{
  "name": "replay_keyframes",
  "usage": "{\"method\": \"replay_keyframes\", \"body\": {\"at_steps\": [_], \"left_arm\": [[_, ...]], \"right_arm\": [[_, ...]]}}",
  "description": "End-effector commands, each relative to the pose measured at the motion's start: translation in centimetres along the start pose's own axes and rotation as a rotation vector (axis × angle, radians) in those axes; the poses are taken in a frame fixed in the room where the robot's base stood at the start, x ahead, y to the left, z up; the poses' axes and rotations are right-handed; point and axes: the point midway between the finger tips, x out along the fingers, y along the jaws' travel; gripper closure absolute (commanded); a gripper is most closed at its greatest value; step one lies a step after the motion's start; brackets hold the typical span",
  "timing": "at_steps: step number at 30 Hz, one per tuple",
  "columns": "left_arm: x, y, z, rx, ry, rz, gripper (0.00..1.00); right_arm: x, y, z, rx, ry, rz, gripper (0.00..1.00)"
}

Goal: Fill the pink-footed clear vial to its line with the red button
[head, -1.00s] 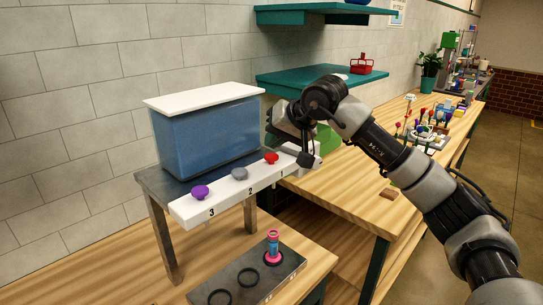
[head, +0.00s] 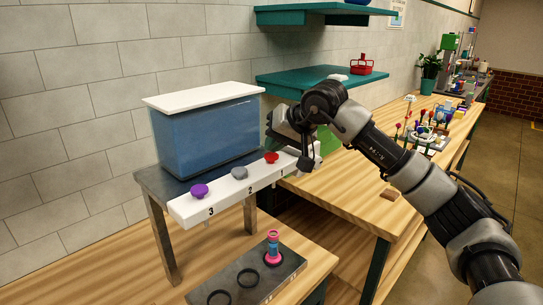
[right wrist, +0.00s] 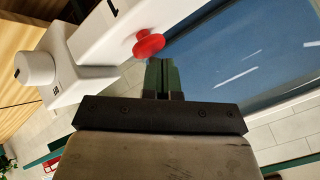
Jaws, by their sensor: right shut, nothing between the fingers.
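The red button (head: 271,157) sits on the white front bar by number 1, below a blue tank. It also shows in the right wrist view (right wrist: 148,44), just beyond my fingertips. My right gripper (head: 306,163) is shut and empty, close to the right of the red button; in the right wrist view its fingertips (right wrist: 160,64) look apart from the button. The pink-footed vial (head: 273,246) stands upright at the right-hand place of a dark tray (head: 245,284). Its middle looks bluish; its line and fill level are too small to tell. My left gripper is not in view.
A grey button (head: 239,173) and a purple button (head: 200,190) sit left along the bar. The blue tank (head: 209,132) rises behind. A white knob (right wrist: 35,68) shows at the bar's end in the right wrist view. A wooden table (head: 345,206) lies right.

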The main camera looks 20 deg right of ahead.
Motion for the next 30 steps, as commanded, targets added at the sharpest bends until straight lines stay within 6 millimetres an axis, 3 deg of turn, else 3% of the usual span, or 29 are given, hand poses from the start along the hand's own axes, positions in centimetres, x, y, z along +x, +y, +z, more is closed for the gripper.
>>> {"method": "replay_keyframes", "body": {"at_steps": [30], "left_arm": [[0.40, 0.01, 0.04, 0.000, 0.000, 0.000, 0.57]], "right_arm": [[0.45, 0.31, 0.36, 0.000, -0.003, 0.001, 1.00]]}}
